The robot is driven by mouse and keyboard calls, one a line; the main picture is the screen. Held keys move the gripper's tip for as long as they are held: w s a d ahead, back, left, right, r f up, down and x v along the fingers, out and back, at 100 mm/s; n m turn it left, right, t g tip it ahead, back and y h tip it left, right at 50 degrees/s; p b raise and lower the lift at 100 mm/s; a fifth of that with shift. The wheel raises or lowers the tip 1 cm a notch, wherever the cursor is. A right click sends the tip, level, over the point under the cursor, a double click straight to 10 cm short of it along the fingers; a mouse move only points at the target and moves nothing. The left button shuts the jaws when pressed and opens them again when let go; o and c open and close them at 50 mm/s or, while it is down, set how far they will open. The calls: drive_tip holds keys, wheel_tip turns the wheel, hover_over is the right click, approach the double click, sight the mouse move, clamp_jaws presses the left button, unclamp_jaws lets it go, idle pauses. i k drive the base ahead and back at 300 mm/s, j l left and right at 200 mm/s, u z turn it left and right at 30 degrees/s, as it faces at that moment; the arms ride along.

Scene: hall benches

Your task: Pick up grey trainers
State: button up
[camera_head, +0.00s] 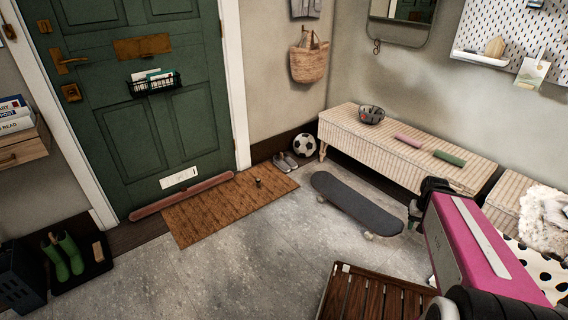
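A pair of grey trainers (285,161) sits on the floor against the far wall, just past the right end of the brown doormat and left of the football. They look small and far off; the two shoes lie side by side. My arm comes in at the lower right, and its dark end, my gripper (414,210), shows beyond the pink link, near the skateboard's right end in the picture. It is well apart from the trainers. Its fingers are too small and hidden to tell open from shut.
A skateboard (356,202) lies on the floor before a long woven bench (408,160). A football (304,145) is beside the trainers. A small dark object (258,183) stands on the doormat (225,206). A slatted wooden piece (372,295) is at the front. The middle floor is clear.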

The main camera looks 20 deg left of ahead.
sight(285, 160)
drive_tip(key=i+j+u, duration=0.1)
drive_tip(key=i+j, duration=0.4)
drive_tip(key=j, duration=0.25)
drive_tip(key=i+j+u, duration=0.1)
drive_tip(key=i+j, duration=0.45)
drive_tip(key=j, duration=0.15)
drive_tip(key=i+j, duration=0.55)
drive_tip(key=j, duration=0.15)
drive_tip(key=u, duration=0.05)
